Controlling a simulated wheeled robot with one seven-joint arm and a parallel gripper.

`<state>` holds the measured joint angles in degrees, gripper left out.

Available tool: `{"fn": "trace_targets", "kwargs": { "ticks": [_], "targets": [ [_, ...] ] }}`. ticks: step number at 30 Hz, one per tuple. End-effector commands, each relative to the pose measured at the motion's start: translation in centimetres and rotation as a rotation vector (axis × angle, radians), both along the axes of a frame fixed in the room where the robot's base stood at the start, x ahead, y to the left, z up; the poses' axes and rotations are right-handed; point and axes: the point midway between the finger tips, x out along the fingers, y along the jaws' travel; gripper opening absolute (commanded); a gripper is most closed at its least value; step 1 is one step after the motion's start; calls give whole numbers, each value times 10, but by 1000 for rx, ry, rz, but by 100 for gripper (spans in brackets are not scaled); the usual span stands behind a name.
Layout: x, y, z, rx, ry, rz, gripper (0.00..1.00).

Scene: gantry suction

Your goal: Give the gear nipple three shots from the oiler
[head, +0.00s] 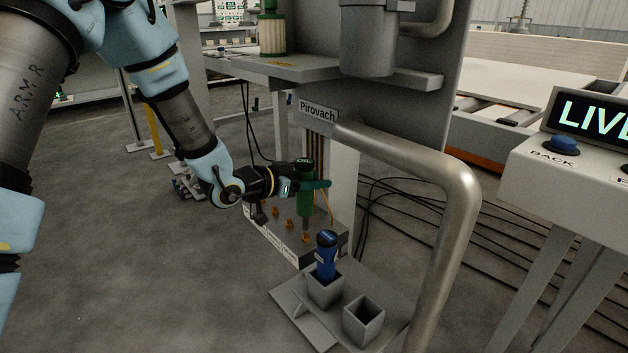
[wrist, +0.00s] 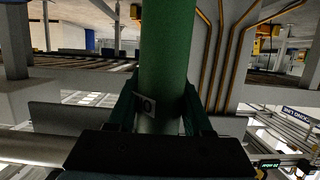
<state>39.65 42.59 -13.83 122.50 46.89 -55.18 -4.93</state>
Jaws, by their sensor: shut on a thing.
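My gripper (head: 312,186) is shut on the green oiler (head: 305,205), which is upright in the head view. In the wrist view the oiler's green body (wrist: 167,50) stands between the two fingers, with part of a white label showing. The oiler's lower end is just above or at the nearest brass nipple (head: 305,238) on a grey block (head: 335,236); I cannot tell whether they touch. More brass nipples (head: 289,224) stand in a row farther back on the block. The labels on the block's front are too small to read.
A blue bottle (head: 326,262) stands in one square holder, beside an empty square holder (head: 363,318) on a grey plate. A thick bent pipe (head: 455,200) rises to the right of the block. A grey shelf (head: 330,68) is above. A control panel (head: 585,165) stands far right.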

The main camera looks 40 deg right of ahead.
Motion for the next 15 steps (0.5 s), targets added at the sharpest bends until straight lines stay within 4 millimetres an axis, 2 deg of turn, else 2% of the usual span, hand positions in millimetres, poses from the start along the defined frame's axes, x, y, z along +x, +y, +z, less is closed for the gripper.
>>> {"fn": "trace_targets", "kwargs": {
  "ticks": [15],
  "targets": [
    [0, 0, -3, -1, 0, 0, 0]
  ]
}}
